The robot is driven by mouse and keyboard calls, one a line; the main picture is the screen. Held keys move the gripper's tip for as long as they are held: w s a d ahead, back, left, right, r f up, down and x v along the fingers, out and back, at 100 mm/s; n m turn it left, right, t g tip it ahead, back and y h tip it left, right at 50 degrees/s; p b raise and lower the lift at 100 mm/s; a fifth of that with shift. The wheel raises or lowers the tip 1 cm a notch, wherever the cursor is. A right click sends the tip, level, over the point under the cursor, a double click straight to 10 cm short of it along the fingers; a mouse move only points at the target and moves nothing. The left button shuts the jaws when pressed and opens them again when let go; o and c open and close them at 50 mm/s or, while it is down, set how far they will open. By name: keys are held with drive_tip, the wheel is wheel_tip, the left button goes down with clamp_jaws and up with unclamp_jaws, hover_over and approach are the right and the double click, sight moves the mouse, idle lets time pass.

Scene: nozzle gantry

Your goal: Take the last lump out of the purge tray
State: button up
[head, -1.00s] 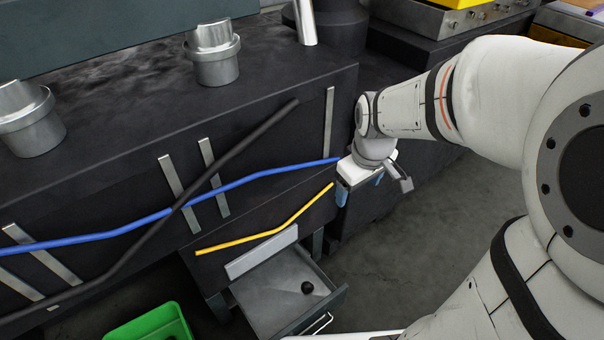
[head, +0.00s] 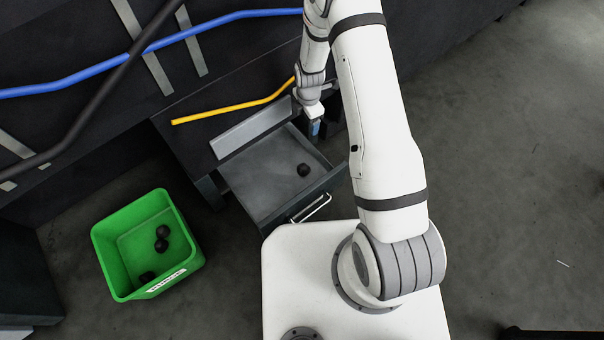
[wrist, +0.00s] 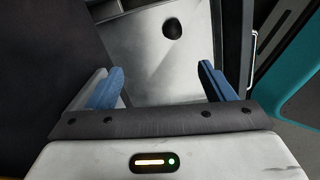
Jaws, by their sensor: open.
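One black lump (head: 303,170) lies in the grey purge tray (head: 252,185), an open drawer under the dark machine, toward the tray's right side. In the wrist view the lump (wrist: 172,29) shows on the tray floor (wrist: 150,62), ahead of my gripper and between the lines of its fingers. My gripper (wrist: 158,80) is open with nothing between its blue fingers. In the head view my gripper (head: 315,128) is at the tray's back right corner, apart from the lump, and partly hidden by my arm.
A green bin (head: 109,256) with a few black lumps (head: 161,238) stands on the floor left of the tray. A silver handle (head: 312,208) is on the tray's front. A yellow hose (head: 235,108) and a blue hose (head: 220,22) run along the machine.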

sight(303, 166)
drive_tip(key=s+f+n+b, duration=0.1)
drive_tip(key=f+n, duration=0.1)
drive_tip(key=f, duration=0.5)
drive_tip(key=s+a+f+n+b, duration=0.1)
drive_tip(key=f+b, duration=0.1)
drive_tip(key=f, duration=0.6)
drive_tip(key=s+f+n+b, duration=0.1)
drive_tip(key=f+n+b, duration=0.1)
drive_tip(key=f, duration=0.6)
drive_tip(key=shift+a+f+n, duration=0.1)
drive_tip(key=shift+a+n, duration=0.2)
wheel_tip(303, 166, down, 5)
drive_tip(key=shift+d+f+b, duration=0.1)
drive_tip(key=shift+b, duration=1.1)
drive_tip(key=shift+c, duration=0.2)
drive_tip(key=c, duration=1)
